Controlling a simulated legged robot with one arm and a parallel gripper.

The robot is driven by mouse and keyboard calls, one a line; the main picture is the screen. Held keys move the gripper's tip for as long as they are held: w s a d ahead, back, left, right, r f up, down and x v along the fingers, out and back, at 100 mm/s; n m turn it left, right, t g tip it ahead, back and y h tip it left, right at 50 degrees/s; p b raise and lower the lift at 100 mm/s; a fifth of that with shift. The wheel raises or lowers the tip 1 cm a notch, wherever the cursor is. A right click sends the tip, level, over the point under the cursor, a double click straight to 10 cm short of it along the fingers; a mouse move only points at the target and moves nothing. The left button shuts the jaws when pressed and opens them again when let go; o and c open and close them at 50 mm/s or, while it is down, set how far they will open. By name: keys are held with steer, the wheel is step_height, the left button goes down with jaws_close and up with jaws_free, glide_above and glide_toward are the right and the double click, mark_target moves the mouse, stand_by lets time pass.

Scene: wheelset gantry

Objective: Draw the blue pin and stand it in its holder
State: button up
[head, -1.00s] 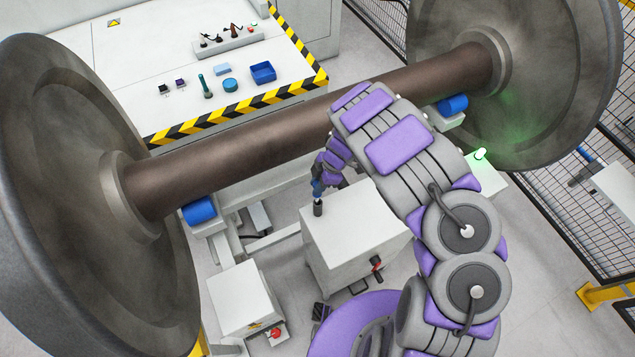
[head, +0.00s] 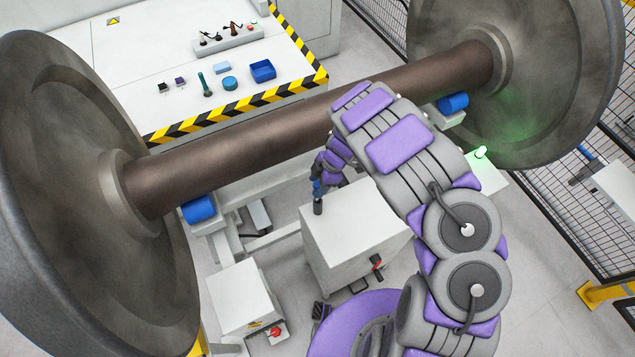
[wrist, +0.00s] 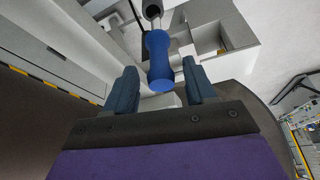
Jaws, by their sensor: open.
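The blue pin (wrist: 158,62) has a thick, waisted blue handle and shows between my fingers in the wrist view. Its far end meets a dark grey round sleeve (wrist: 152,10); how deep it sits there is hidden. In the head view a dark upright cylinder (head: 318,207) stands at the near left edge of the white cabinet top, directly under my gripper (head: 318,186). My gripper also shows in the wrist view (wrist: 160,68), open, with one finger on each side of the blue handle and gaps visible. In the head view my arm partly hides the cabinet.
The white cabinet (head: 350,245) stands below the brown axle (head: 310,125), between two large wheels (head: 85,200). Behind the axle, a striped-edge bench (head: 170,115) carries a blue tray (head: 263,71) and small parts. A smaller white box (head: 240,298) stands front left.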

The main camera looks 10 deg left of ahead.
steer(key=b+v, duration=0.1)
steer(key=v, duration=1.6)
steer(key=shift+w, duration=0.1)
